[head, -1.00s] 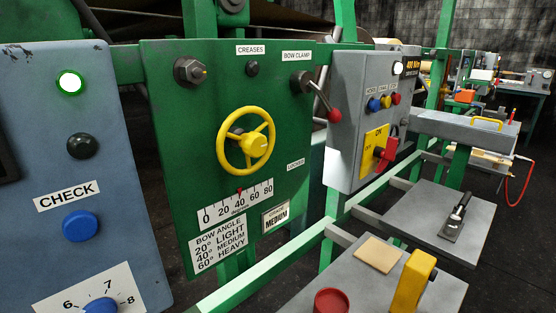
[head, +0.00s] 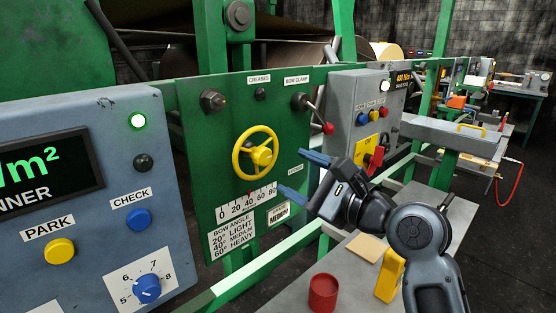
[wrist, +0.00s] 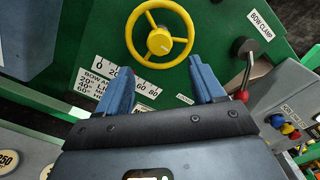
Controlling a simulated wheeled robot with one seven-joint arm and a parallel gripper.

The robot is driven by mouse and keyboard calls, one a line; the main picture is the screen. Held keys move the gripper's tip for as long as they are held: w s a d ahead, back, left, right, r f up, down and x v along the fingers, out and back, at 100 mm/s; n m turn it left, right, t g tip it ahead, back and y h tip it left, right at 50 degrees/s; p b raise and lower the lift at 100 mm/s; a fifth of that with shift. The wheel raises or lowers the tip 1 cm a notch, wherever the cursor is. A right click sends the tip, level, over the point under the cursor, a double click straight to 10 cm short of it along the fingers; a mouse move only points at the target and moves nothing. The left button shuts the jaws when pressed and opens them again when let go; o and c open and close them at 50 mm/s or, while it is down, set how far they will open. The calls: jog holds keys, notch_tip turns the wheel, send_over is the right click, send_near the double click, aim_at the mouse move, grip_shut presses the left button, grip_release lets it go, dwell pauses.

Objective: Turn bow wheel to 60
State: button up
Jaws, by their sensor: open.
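The yellow bow wheel (head: 261,156) is mounted on the green panel (head: 214,160). It also shows in the wrist view (wrist: 160,42), whole, beyond my fingertips. Below it is the degrees scale (head: 246,203), marked 0 to 80, with a small red pointer near 40. My gripper (head: 292,172) is open and empty in front of the panel, to the right of and slightly below the wheel, apart from it. In the wrist view its two blue fingers (wrist: 158,76) are spread and partly cover the scale. The bow clamp lever (head: 328,128) has a red knob and slants down to the right.
A blue-grey console (head: 90,235) with buttons and a dial stands at left. A grey control box (head: 345,100) with a red-and-yellow switch is right of the panel. A shelf below carries a red cylinder (head: 323,293) and a yellow block (head: 390,276). A green rail (head: 235,285) runs below the panel.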

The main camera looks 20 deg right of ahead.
aim_at(267, 159)
jog(key=p+x, duration=0.1)
jog(key=x, duration=0.6)
jog(key=shift+w, duration=0.3)
jog(key=shift+f, duration=0.1)
jog(key=c, duration=1.1)
